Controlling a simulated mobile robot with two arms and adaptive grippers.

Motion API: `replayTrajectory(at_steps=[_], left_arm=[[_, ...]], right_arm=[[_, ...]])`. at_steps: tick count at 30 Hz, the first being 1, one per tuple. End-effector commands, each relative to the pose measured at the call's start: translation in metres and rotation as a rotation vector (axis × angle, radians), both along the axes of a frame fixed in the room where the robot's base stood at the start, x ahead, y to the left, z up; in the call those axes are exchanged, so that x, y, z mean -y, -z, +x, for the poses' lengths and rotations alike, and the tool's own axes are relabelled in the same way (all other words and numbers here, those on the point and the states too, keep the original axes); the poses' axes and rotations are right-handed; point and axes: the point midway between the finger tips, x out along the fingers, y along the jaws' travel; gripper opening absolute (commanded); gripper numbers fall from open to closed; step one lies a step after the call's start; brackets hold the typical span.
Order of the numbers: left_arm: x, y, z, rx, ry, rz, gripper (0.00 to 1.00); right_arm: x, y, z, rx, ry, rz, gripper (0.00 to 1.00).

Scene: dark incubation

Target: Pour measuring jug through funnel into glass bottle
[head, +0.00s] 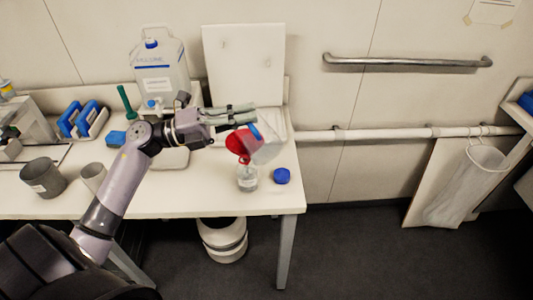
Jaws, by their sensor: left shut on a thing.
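My left gripper (243,115) reaches over the right end of the table and is shut on the clear measuring jug (269,148). A blue part shows on the jug near the fingers. The jug is tilted, with its lower part beside and partly over the red funnel (238,142). The funnel sits above the clear glass bottle (247,181), which stands upright near the table's front right corner. I cannot tell whether liquid is flowing. My right gripper is not in view.
A blue cap (282,176) lies right of the bottle. A large white jerrycan (161,70) and a white panel (243,60) stand behind. Grey cups (42,178) and blue racks (82,119) are at left. The table's front middle is clear.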

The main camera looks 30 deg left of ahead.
Motion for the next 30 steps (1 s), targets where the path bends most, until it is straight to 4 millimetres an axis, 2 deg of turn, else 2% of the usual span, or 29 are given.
replayTrajectory(at_steps=[30], left_arm=[[-0.0087, -0.0053, 0.0047, -0.042, -0.001, -0.079, 0.0]], right_arm=[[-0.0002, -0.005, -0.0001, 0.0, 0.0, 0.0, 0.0]])
